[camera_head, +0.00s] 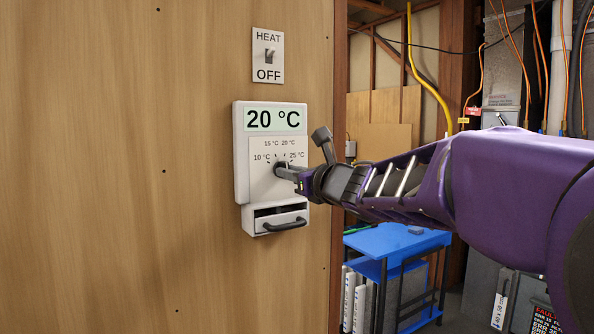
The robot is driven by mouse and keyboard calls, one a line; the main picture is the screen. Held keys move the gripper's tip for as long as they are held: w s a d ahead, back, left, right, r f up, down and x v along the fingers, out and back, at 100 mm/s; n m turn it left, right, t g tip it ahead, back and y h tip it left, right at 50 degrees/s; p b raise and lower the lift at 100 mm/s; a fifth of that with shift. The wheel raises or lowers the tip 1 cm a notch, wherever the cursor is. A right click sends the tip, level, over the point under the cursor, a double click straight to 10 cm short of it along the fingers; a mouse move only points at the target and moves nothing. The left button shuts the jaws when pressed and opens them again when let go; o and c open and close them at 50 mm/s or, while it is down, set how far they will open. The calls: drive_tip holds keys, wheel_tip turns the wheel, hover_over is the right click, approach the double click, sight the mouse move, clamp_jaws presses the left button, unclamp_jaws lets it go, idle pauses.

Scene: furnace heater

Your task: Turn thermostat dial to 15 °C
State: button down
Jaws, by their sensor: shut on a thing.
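A white thermostat (241,150) is mounted on the wooden wall. Its green display (274,119) reads 20 °C. Below the display, a panel carries marks for 10, 15, 20 and 25 °C around a small dark dial (281,170). My gripper (285,172) reaches in from the right and is shut on the dial. The gripper hides part of the dial, and which way its pointer faces is hard to tell.
A HEAT/OFF switch plate (268,56) is above the thermostat. A small drawer with a black handle (284,225) is below the dial. The wall ends to the right of the thermostat. Beyond it stand a blue table (395,240) and grey ductwork.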

idle(0.3)
drive_tip(key=n, duration=0.2)
drive_tip(key=shift+n, duration=0.3)
drive_tip(key=c, duration=0.7)
unclamp_jaws()
drive_tip(key=shift+s, duration=0.1)
drive_tip(key=v, duration=0.7)
drive_tip(key=shift+a+r, duration=0.1)
drive_tip(key=shift+r, duration=0.05)
